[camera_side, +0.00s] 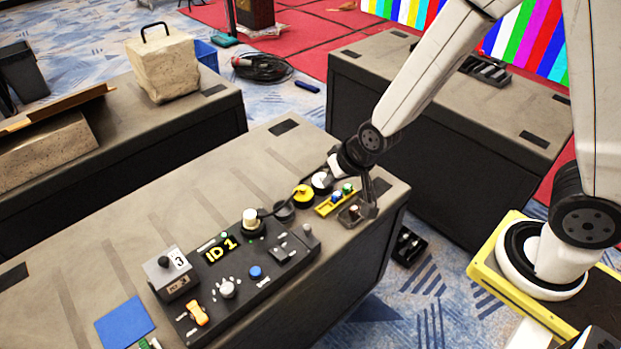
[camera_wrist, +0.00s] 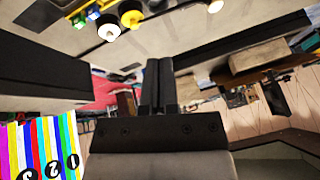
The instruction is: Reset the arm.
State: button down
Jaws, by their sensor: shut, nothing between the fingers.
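My gripper (camera_wrist: 158,65) shows in the wrist view as two dark fingers pressed together, with nothing between them. In the side view my arm reaches in from the right, and its wrist end is low over the far right end of the console case (camera_side: 215,185). The fingers are hard to make out there. A black control panel (camera_side: 240,275) with an "ID 1" display (camera_side: 219,248) lies on the case. A yellow round knob (camera_side: 303,196) and a white round knob (camera_side: 322,181) are left of my wrist; both also show at the top of the wrist view.
A grey joystick box (camera_side: 172,275) and a blue square (camera_side: 125,323) are at the case's near end. Another case (camera_side: 450,130) stands behind my arm. The striped video wall (camera_side: 535,40) is at the back right.

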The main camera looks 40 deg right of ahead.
jog(key=s+d+r+n+g+h, duration=0.1)
jog(key=s+d+r+n+g, duration=0.2)
jog(key=s+d+r, duration=0.2)
jog(key=shift+s+d, duration=1.55)
jog(key=shift+s, duration=0.4)
